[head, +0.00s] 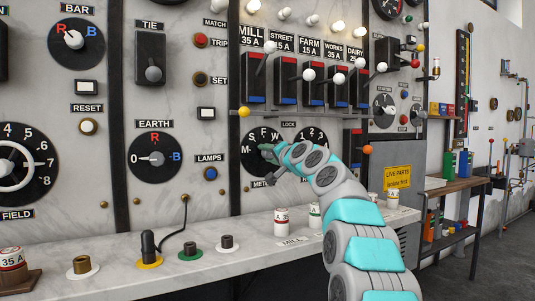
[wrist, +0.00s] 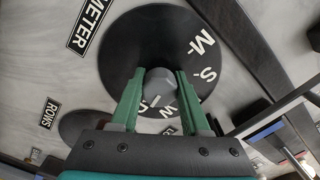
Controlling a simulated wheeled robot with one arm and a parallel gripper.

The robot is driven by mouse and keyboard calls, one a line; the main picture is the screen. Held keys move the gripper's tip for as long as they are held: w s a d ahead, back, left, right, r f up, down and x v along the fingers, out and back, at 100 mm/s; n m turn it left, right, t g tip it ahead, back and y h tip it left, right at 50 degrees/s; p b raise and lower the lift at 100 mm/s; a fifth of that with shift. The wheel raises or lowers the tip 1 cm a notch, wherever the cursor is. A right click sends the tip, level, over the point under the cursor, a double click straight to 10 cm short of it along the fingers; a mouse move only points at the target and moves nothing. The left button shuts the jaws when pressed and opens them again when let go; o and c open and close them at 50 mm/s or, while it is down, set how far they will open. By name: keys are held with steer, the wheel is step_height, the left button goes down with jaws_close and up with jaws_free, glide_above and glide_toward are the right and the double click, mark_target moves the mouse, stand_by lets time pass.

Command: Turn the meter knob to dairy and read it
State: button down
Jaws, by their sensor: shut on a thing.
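The meter knob (wrist: 161,84) is a small grey knob at the centre of a round black dial (wrist: 135,45) in the wrist view. Its dial (head: 250,157) in the head view carries M, S, F and W and is partly covered by my gripper. My gripper (head: 268,150) has its green fingers on either side of the knob, shut on it (wrist: 161,92). White M, S and W show on the dial in the wrist view, with another letter partly visible between the fingers. A pale pointer mark shows on the knob's lower side; its exact letter is unclear.
A numbered dial (head: 311,135) right of the meter dial is partly covered by my arm. A row of feeder switches (head: 313,92) with lever balls hangs above. A ledge (head: 215,262) below holds plugs and fuses. A yellow live-parts sign (head: 397,178) is at right.

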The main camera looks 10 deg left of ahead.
mark_target(270, 154)
steer(key=shift+d, duration=0.1)
steer(key=shift+c, duration=1.9)
jaws_free()
steer(key=shift+b+v, duration=1.3)
steer(key=shift+v, duration=1.4)
steer(key=shift+b+v, duration=0.3)
steer(key=shift+v, duration=0.85)
